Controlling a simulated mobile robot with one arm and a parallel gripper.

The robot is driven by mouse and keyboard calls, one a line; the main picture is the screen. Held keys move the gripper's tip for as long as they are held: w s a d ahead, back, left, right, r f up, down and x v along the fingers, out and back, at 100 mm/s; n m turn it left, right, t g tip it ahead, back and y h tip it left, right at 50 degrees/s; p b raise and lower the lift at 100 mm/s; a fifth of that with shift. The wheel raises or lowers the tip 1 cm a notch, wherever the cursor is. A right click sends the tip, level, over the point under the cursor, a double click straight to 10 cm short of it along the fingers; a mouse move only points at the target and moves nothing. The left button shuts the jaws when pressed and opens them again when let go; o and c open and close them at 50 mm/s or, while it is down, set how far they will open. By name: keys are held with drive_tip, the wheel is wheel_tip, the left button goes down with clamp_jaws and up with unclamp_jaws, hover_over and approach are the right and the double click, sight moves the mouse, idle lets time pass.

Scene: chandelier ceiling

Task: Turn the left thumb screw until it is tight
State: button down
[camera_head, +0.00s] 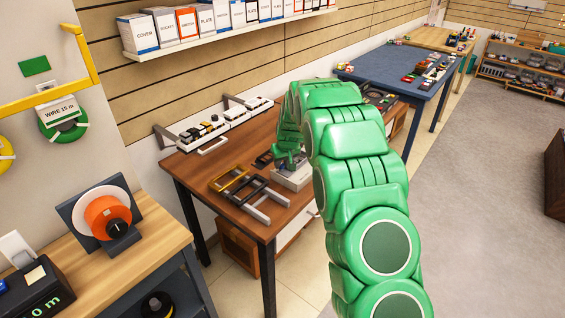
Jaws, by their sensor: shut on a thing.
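My green gripper (288,160) points down at a light grey box (296,180) on the brown wooden table (232,163). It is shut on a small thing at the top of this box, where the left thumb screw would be. The thumb screw itself is hidden by the fingers and too small to make out. How far it is screwed in cannot be seen. My green arm comes up from the lower right and covers the right side of the box and part of the table.
Black and yellow frames (228,178) and grey bars (271,207) lie left and front of the box. A wall rack (203,128) with small parts runs behind the table. A wooden bench (160,245) with an orange spool (108,217) stands at front left. Grey floor (480,180) is open at right.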

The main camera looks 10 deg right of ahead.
drive_tip(key=m, duration=0.2)
drive_tip(key=m+h, duration=0.1)
drive_tip(key=shift+a+m+h, duration=0.15)
drive_tip(key=shift+m+h, duration=0.15)
drive_tip(key=shift+m, duration=0.1)
drive_tip(key=m, duration=0.2)
drive_tip(key=m+h, duration=0.1)
drive_tip(key=shift+w+a+m, duration=0.1)
drive_tip(key=shift+a+m, duration=0.1)
drive_tip(key=shift+m, duration=0.2)
drive_tip(key=m, duration=0.2)
drive_tip(key=m+g+h, duration=0.1)
drive_tip(key=shift+a+f+m+h, duration=0.1)
drive_tip(key=shift+a+m+h, duration=0.05)
drive_tip(key=shift+m+h, duration=0.2)
drive_tip(key=shift+w+a+m+h, duration=0.1)
drive_tip(key=shift+m+h, duration=0.15)
drive_tip(key=shift+m, duration=0.5)
drive_tip(key=shift+m+g, duration=0.6)
drive_tip(key=shift+m, duration=0.6)
drive_tip(key=c, duration=0.9)
unclamp_jaws()
drive_tip(key=shift+h, duration=0.3)
drive_tip(key=shift+o, duration=0.2)
